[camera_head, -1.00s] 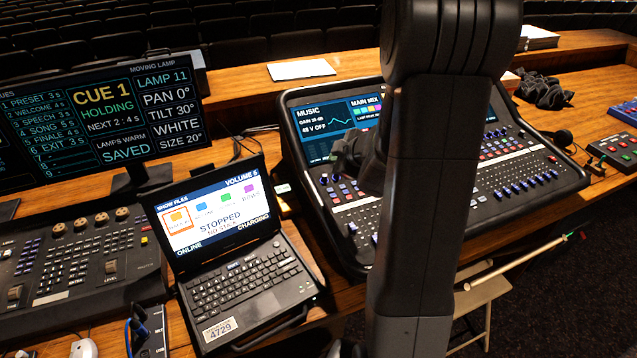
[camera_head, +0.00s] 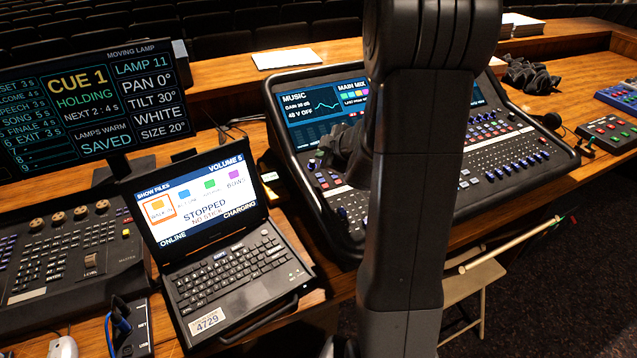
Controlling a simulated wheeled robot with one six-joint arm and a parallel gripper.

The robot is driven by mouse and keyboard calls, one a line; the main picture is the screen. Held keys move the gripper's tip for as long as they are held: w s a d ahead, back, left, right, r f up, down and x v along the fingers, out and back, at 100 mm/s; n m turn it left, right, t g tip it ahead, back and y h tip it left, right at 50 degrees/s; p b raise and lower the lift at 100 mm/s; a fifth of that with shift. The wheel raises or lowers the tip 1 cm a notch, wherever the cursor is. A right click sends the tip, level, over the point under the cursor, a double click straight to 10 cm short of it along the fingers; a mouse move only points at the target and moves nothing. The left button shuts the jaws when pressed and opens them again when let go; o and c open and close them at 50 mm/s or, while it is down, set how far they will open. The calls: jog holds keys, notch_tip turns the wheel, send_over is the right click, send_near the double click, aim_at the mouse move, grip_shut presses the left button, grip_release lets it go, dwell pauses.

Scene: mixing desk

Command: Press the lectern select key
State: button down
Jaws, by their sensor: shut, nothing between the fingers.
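The mixing desk (camera_head: 337,225) stands at the centre, partly hidden behind my arm. Its left screen (camera_head: 318,108) reads MUSIC, GAIN 25 dB, 48 V OFF. Rows of small keys, knobs and blue-capped faders cover its surface. I cannot pick out the lectern select key; labels are too small to read and my arm covers the middle of the desk. My gripper (camera_head: 338,152) shows as a dark shape left of my upright arm link, in front of the desk's left screen and upper keys. It is shut and holds nothing. I cannot tell its height above the keys.
A laptop (camera_head: 235,277) stands left of the desk, with a cue monitor (camera_head: 95,110) and a lighting console (camera_head: 70,250) further left. Papers (camera_head: 284,59) lie on the back ledge. A small button box (camera_head: 607,134) sits at the right. A stool (camera_head: 473,280) stands below.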

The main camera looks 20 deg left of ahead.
jog(key=shift+w+a+f+b, duration=0.1)
jog(key=shift+f+b, duration=0.75)
jog(key=shift+f, duration=0.3)
jog(key=shift+w+a+f+b, duration=0.1)
jog(key=shift+f+b, duration=0.7)
jog(key=shift+f, duration=0.3)
jog(key=shift+f, duration=0.45)
jog(key=shift+f+b, duration=0.3)
jog(key=shift+b, duration=0.15)
dwell(0.5)
jog(key=shift+r, duration=0.1)
jog(key=shift+r+p, duration=0.7)
jog(key=shift+p, duration=0.2)
jog(key=r+p, duration=0.5)
jog(key=shift+s+d, duration=0.2)
jog(key=shift+s, duration=0.05)
